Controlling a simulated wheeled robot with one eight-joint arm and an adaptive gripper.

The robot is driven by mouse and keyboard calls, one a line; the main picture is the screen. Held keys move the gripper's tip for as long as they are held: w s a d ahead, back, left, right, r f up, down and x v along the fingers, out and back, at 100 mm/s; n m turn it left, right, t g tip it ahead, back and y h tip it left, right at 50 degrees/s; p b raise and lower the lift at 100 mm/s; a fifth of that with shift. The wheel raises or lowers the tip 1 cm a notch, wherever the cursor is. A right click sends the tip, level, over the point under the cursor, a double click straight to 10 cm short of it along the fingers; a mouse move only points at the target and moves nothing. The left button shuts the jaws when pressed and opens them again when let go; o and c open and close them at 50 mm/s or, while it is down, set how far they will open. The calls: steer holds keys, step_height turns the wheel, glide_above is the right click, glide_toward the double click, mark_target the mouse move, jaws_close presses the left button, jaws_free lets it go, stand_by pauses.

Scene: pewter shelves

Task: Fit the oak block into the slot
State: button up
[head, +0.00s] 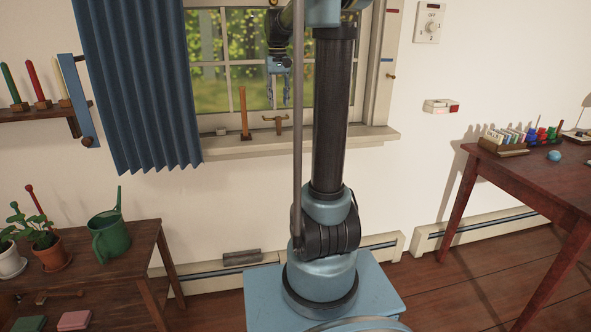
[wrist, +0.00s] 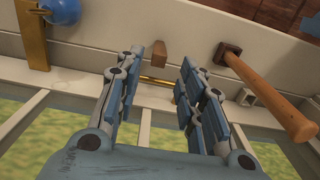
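My gripper (head: 278,103) hangs in front of the window with its fingers pointing down, above the sill. In the wrist view my gripper (wrist: 163,62) is open, with nothing between its fingers. A small brown wooden block (wrist: 159,53), which looks like the oak block, shows beyond the fingertips, between them in the picture and apart from them. A brass bar (wrist: 157,80) shows behind the fingers. In the head view a brown, forked fitting (head: 275,123) stands on the sill below my gripper; the block cannot be told apart there. I cannot make out the slot.
A mallet-like tool (wrist: 270,95) with an upright handle stands on the sill (head: 330,142) beside the block; its handle (head: 244,108) rises left of my gripper. A small pale object (head: 221,131) sits farther left. A blue curtain (head: 135,85) hangs left. A brass piece with a blue ball (wrist: 62,10) is nearby.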

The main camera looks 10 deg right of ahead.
steer(key=s+f, duration=0.5)
steer(key=s, duration=0.4)
steer(key=s+f+t, duration=0.1)
steer(key=s+f, duration=0.4)
steer(key=s, duration=0.5)
steer(key=s+f, duration=0.4)
steer(key=s, duration=0.6)
steer(key=shift+s+d+f+t, duration=0.25)
steer(key=shift+d+f+t, duration=0.15)
steer(key=shift+d, duration=0.05)
steer(key=s+f, duration=0.4)
steer(key=f, duration=0.1)
steer(key=s+f, duration=0.2)
steer(key=shift+s+d+f, duration=0.1)
steer(key=shift+d+f, duration=0.05)
steer(key=shift+f, duration=0.2)
steer(key=shift+c, duration=0.3)
steer(key=shift+s+d+f, duration=0.1)
steer(key=shift+d+f, duration=0.05)
steer(key=shift+f, duration=0.05)
